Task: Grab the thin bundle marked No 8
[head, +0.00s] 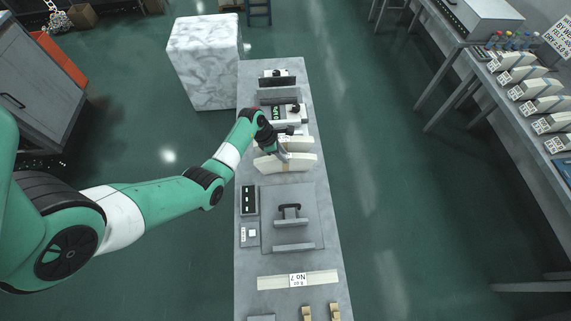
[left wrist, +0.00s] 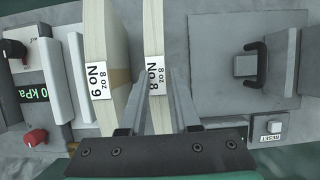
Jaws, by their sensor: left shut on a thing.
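The thin bundle marked No 8 (left wrist: 154,25) is a narrow cream stack with a white "8 oz No 8" label. In the left wrist view it stands between the two fingers of my left gripper (left wrist: 159,105), which is shut on it. In the head view my left gripper (head: 279,155) reaches down at the bundle (head: 297,162) on the grey bench. A thicker bundle marked No 9 (left wrist: 97,30) stands beside it, to the left in the wrist view. The bundle's lower part is hidden by the gripper in the wrist view.
The bench (head: 262,302) carries a press plate with a black handle (head: 289,208), a RESET box (left wrist: 270,128), a kPa gauge unit (left wrist: 32,90) and a flat strip marked No 7 (head: 323,278). More labelled bundles (head: 520,74) stand on the right-hand table.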

